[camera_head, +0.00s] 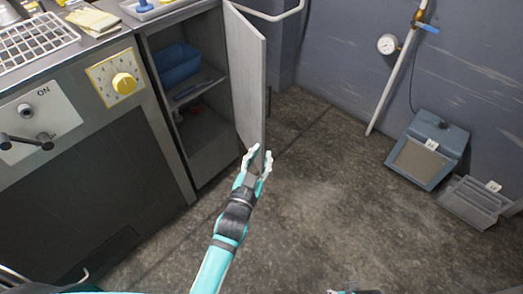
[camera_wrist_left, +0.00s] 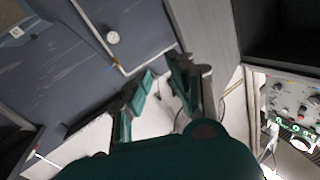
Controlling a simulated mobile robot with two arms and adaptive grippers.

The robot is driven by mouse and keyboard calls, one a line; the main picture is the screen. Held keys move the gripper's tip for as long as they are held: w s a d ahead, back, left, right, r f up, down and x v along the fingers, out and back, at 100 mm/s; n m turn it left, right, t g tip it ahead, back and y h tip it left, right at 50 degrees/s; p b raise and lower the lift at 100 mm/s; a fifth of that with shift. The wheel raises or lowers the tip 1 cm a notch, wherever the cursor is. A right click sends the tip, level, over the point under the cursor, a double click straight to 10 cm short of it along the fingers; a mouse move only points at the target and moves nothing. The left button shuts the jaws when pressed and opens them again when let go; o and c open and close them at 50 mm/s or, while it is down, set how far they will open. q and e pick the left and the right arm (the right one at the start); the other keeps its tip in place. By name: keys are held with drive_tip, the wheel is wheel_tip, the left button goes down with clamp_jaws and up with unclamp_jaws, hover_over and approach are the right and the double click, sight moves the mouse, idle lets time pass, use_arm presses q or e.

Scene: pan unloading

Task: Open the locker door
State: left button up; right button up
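The locker (camera_head: 215,160) stands at the left centre of the head view, its grey door (camera_head: 247,80) swung wide open. Its inside shows shelves and a blue bin (camera_head: 177,64). My left gripper (camera_head: 259,158) is at the door's lower free edge, fingers spread. In the left wrist view the gripper (camera_wrist_left: 161,70) is open with nothing between its fingers, and a grey panel that looks like the door (camera_wrist_left: 205,38) is close beside the right finger. I cannot tell whether they touch. Only a sliver of my right gripper (camera_head: 353,291) shows at the bottom edge.
A counter with a yellow dial (camera_head: 123,83) and a wire rack (camera_head: 36,42) is at the left. A blue-grey box (camera_head: 428,150) and a slatted grey box (camera_head: 473,202) stand by the right wall, near a pipe with a gauge (camera_head: 387,44). The middle floor is clear.

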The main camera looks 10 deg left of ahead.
use_arm(q)
drive_tip(key=s, duration=0.3)
drive_tip(key=s+a+f, duration=0.1)
drive_tip(key=s, duration=0.1)
drive_tip(key=shift+w, duration=0.1)
